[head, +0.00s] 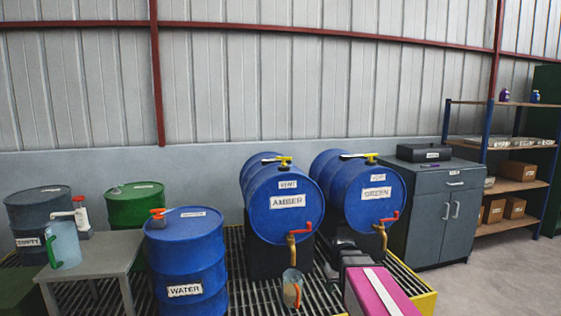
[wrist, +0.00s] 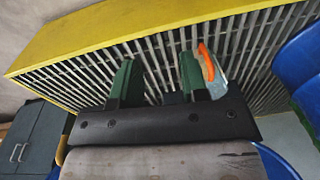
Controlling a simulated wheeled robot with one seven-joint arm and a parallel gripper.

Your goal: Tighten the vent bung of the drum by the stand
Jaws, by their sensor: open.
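The blue drum marked WATER (head: 186,262) stands upright beside a grey table-like stand (head: 92,258) in the head view. An orange-red fitting (head: 157,212) sits on its top near the left rim. I cannot tell how tight it is. My gripper (wrist: 160,75) shows in the wrist view with its two green fingers apart and nothing seen between them. It points over the slatted grate, and I cannot make out the fitting in that view.
Blue drums marked AMBER (head: 286,218) and GREEN (head: 376,207) lie on dark supports with taps facing front. A clear jug with an orange handle (head: 291,290) stands below. A jug (head: 64,243) is on the stand. A green drum (head: 135,202) is behind it.

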